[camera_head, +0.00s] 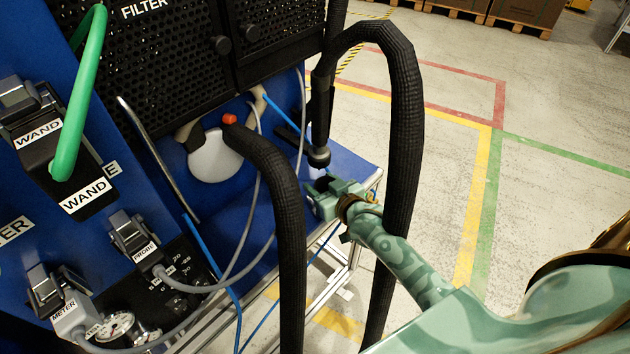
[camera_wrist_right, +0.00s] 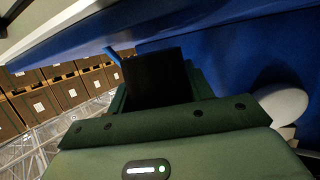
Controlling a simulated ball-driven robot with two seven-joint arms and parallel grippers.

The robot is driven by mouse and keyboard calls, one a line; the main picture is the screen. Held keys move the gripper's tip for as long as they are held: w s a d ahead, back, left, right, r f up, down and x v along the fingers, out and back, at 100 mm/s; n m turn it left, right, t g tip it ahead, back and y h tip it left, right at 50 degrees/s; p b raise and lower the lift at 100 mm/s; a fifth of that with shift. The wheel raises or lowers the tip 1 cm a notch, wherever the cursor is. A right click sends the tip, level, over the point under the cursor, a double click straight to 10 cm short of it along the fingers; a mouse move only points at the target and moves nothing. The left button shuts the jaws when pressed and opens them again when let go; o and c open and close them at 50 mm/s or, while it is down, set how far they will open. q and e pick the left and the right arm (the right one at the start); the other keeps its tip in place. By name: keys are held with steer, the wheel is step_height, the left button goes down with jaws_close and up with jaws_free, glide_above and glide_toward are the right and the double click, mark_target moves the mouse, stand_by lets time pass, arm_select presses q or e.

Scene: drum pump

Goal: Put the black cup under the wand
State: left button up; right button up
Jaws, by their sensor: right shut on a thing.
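My right gripper (camera_head: 322,192) is at the right end of the blue bench, its arm coming in from the lower right. It is shut on a black thing, which looks like the black cup (camera_head: 324,183). In the right wrist view, the black cup (camera_wrist_right: 158,78) shows as a dark block between the green fingers (camera_wrist_right: 158,95). A black wand-like piece (camera_head: 319,115) hangs from a thick black hose, its collared end just above the gripper. I cannot tell whether the cup touches it or is exactly below it. My left gripper is out of view.
The thick black hose (camera_head: 405,110) loops down right beside my right gripper. A white round part (camera_head: 215,157) sits on the blue bench (camera_head: 235,205), left of the gripper. Panels with WAND connectors (camera_head: 75,180) and a green hose (camera_head: 85,90) stand at left. The floor (camera_head: 530,190) at right is open.

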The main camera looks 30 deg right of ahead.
mark_target(321, 186)
steer(key=w+b, duration=0.1)
steer(key=w, duration=0.2)
steer(key=shift+w+a, duration=0.1)
steer(key=shift+w, duration=0.15)
steer(key=shift+f+b, duration=0.3)
steer(key=shift+f, duration=0.55)
steer(key=shift+s+r, duration=0.15)
steer(key=shift+f, duration=0.2)
steer(key=o, duration=0.9)
steer(key=shift+o, duration=0.2)
